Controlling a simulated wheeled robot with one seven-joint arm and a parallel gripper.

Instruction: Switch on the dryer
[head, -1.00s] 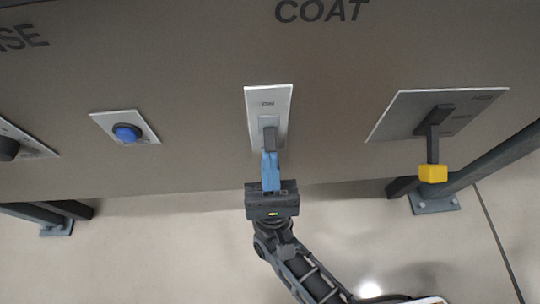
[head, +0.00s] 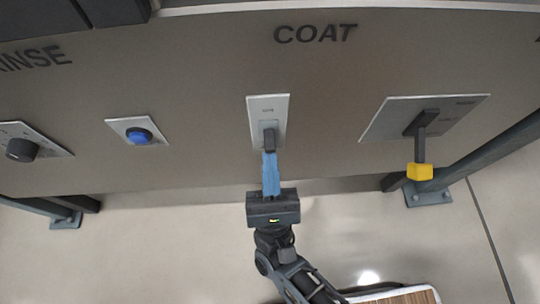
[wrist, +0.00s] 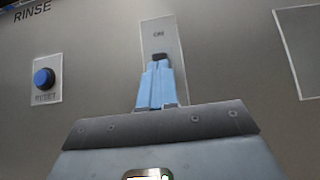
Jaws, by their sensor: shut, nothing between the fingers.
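A light grey switch plate (head: 281,105) is on the brown panel under the word COAT. Its upper label reads ON in the wrist view, where the plate (wrist: 158,27) is upright ahead of me. No label naming a dryer shows.
A blue RESET button (head: 138,136) is to the left, with a black knob (head: 22,150) farther left under RINSE. A lever with a yellow handle (head: 420,172) sticks out on the right.

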